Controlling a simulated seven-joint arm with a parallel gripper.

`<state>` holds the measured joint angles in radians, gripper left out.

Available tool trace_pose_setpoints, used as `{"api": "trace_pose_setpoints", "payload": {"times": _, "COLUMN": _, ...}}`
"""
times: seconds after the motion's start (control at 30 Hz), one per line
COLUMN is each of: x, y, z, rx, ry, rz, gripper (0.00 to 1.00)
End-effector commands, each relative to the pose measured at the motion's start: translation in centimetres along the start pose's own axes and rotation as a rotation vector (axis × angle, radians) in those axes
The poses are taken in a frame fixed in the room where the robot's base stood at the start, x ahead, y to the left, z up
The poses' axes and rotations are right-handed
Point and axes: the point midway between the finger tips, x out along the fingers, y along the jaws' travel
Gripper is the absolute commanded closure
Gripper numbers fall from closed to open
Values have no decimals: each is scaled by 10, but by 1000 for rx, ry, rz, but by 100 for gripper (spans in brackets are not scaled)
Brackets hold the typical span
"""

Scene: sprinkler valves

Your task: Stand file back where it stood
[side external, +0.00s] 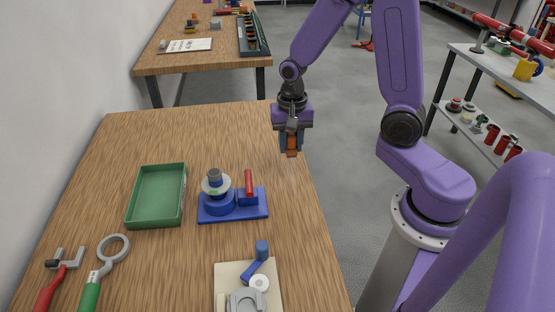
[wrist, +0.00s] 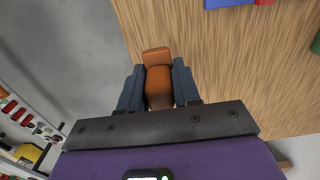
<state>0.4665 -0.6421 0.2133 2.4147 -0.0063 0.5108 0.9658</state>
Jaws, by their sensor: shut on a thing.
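My gripper (side external: 291,142) is at the table's far right edge, pointing down. It is shut on an orange-brown thing (wrist: 156,58), which I take to be the file; only its orange-brown part shows, between the two blue-grey fingers. It also shows in the side view (side external: 292,152). In the wrist view it overlaps the table's edge; its height above the top is hard to tell. A blue fixture (side external: 233,212) with a round grey-topped valve and an upright red piece (side external: 249,183) stands nearer the camera, apart from my gripper.
A green tray (side external: 133,219) stands left of the fixture. A beige board (side external: 222,275) with grey and blue parts is at the front. The table's back (side external: 200,125) is clear.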

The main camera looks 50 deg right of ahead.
Motion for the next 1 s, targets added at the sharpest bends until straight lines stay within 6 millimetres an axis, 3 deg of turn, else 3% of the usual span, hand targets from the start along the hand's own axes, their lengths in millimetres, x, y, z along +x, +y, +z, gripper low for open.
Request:
{"api": "trace_pose_setpoints", "payload": {"times": 0.4, "x": 43, "y": -23, "z": -26, "rx": 1, "ry": -1, "rz": 1, "gripper": 96}}
{"api": "trace_pose_setpoints", "payload": {"times": 1.0, "x": 84, "y": -29, "z": -32, "rx": 1, "ry": 0, "rz": 0, "gripper": 96}}
